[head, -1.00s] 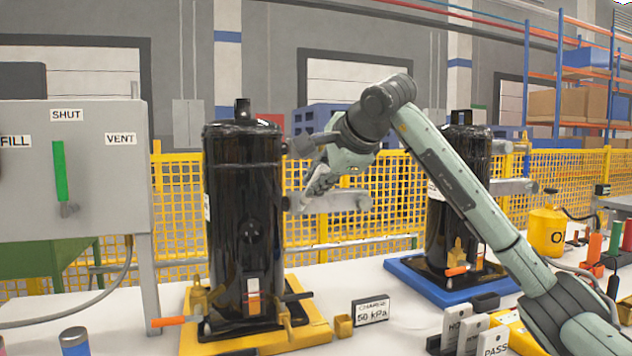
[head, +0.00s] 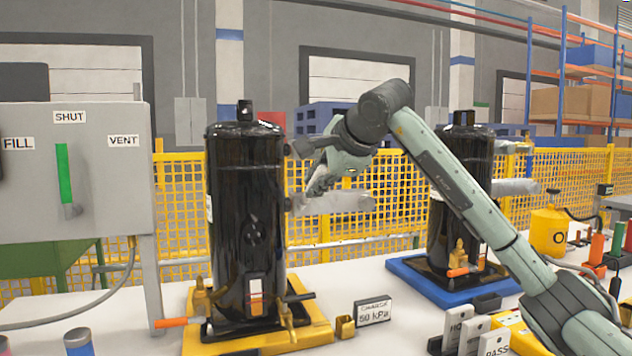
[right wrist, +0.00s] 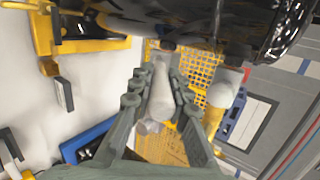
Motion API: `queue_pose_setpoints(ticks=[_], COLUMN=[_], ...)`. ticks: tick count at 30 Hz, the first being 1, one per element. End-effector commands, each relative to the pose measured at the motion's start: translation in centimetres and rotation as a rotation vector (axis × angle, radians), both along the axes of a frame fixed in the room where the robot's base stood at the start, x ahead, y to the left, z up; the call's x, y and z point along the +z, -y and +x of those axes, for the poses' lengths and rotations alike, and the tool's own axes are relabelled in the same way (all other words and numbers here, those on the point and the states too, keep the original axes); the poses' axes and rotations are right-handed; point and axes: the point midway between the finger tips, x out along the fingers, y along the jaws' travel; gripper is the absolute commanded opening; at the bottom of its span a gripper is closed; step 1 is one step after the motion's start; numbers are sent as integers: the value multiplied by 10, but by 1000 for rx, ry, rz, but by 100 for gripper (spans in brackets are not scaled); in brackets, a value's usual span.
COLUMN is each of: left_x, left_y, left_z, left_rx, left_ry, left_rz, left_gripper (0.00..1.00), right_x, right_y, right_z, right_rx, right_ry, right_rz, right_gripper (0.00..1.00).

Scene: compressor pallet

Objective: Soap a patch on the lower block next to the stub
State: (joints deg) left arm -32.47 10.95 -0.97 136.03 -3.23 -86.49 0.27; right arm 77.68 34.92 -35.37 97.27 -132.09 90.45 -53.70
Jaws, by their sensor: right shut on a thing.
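The near black compressor (head: 245,220) stands upright, with two stubs on its right side. The upper stub (head: 300,148) is partly covered by my right wrist. The pale lower block (head: 345,202) sticks out below it. My right gripper (head: 318,188) points down-left, close to the compressor wall and just above or in front of the lower block; contact cannot be told. In the right wrist view a pale, rounded object (right wrist: 161,95) shows between the fingers, below the dark compressor body. What the gripper holds is not clear. My left gripper is not in view.
A grey panel (head: 75,190) with a green handle stands at left. A second black compressor (head: 460,200) stands on a blue base (head: 420,275) at right. A charge sign (head: 373,311) and white tags (head: 470,335) are on the table. A yellow fence (head: 400,200) stands behind.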

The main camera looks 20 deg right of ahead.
Motion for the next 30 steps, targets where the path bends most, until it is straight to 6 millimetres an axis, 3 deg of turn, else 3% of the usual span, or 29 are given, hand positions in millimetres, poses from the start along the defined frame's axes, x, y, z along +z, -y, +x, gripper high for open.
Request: queue_pose_setpoints(ticks=[30], left_x=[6], left_y=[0], left_z=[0], left_rx=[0], left_ry=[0], left_rz=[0], left_gripper=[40], right_x=[0], right_y=[67], right_z=[2], right_rx=[-1], right_ry=[-1], right_rz=[0], right_gripper=[0])
